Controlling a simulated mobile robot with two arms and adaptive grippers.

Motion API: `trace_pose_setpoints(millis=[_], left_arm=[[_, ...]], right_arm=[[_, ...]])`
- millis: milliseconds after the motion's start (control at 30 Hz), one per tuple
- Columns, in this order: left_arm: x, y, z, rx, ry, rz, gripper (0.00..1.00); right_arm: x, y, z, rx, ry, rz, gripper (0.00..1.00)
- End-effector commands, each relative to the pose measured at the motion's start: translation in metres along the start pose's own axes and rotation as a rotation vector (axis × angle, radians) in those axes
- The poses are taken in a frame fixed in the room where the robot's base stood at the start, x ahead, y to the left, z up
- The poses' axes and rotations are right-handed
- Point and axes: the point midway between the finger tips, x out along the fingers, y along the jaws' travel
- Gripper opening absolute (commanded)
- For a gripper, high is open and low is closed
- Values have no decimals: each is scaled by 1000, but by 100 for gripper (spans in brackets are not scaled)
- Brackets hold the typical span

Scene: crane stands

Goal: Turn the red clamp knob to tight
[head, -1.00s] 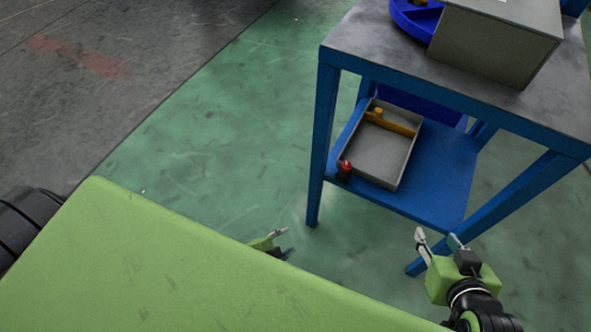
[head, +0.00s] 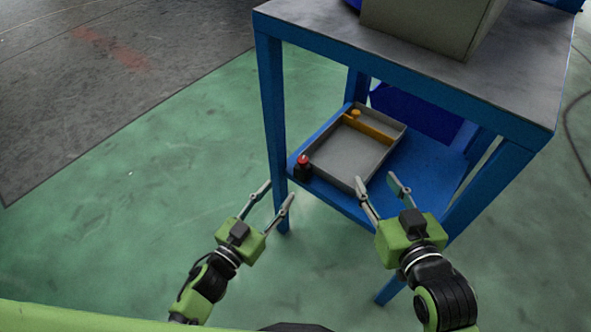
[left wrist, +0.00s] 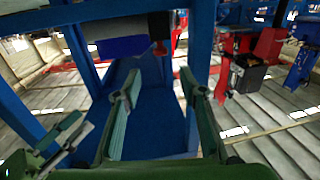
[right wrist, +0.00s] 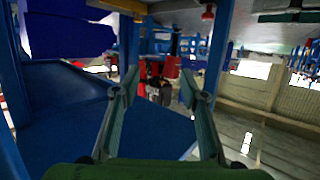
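A red knob (head: 304,159) sits on a small black clamp body (head: 302,173) at the near left corner of the blue lower shelf (head: 430,165), beside a grey tray (head: 330,165). Its tight or loose setting cannot be read. My left gripper (head: 279,193) is open and empty, in front of the near left table leg and just short of the clamp in the picture. Its open fingers also show in the left wrist view (left wrist: 161,80). My right gripper (head: 375,180) is open and empty by the shelf's front edge, near the tray's near corner.
The blue table legs (head: 271,120) and the grey tabletop (head: 410,45) frame the shelf. A grey box (head: 430,22) stands on top. Green floor (head: 150,200) is clear at left.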

Motion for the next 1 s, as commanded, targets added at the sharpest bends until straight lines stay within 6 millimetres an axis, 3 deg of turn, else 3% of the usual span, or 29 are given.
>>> trace_pose_setpoints(millis=[267,467,800,1000], left_arm=[[24,2,-6,-14,21,9,38],[64,2,-6,-15,20,8,38],[120,2,-6,-16,18,7,38],[135,3,-7,-16,17,8,38]], right_arm=[[3,-3,-21,1,108,-7,40],[-1,-9,-62,4,300,-18,40],[-28,-16,-125,13,622,-36,40],[-42,-18,-144,17,730,-42,40]])
